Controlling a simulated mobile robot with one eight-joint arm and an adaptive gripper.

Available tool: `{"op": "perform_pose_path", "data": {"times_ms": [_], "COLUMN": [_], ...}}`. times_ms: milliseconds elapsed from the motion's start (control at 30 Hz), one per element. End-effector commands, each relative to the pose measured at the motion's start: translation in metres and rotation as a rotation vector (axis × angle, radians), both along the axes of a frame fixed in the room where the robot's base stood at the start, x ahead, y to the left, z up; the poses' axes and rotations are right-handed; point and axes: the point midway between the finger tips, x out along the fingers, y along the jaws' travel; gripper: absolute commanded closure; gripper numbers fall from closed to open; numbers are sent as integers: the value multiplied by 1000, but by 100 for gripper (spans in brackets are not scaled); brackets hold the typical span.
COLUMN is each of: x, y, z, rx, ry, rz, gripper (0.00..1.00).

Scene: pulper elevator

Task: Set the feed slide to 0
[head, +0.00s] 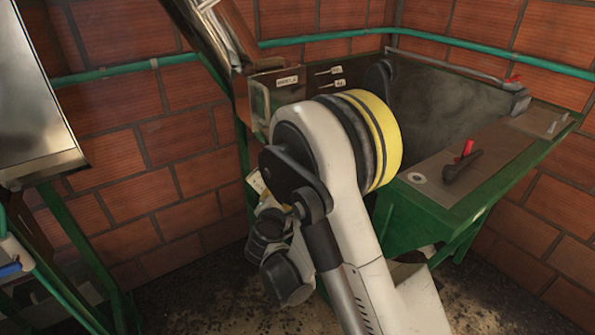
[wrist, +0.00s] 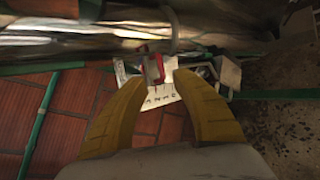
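In the wrist view, my gripper (wrist: 159,80) has its two yellow fingers spread apart. A red-edged piece (wrist: 151,67), which looks like the feed slide's handle, lies just beyond and between the fingertips. I cannot tell whether either finger touches it. A pale scale plate (wrist: 161,95) with dark marks and digits shows between the fingers. The digits are too small to read surely, so the slide's setting cannot be told. In the head view, a pale plate (head: 256,181) peeks out left of my arm. My arm hides the fingers and the slide there.
A green-framed machine (head: 411,222) stands at right, with a red-and-black lever (head: 461,163) on its top. A metal chute (head: 217,40) slants down from above. Green pipes run along the brick wall (head: 150,205). A shiny metal hopper (head: 35,105) stands at left.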

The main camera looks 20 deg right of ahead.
Motion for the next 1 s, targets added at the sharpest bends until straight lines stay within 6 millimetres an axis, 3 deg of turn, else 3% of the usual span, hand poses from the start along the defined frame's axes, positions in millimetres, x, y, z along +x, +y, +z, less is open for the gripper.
{"op": "perform_pose_path", "data": {"times_ms": [167, 633, 1000], "x": [10, 86, 98], "y": [-1, -31, -36], "z": [-8, -31, -32], "rx": [-31, -26, -26], "ry": [-1, 0, -1], "rz": [12, 9, 11], "gripper": [68, 68, 68]}}
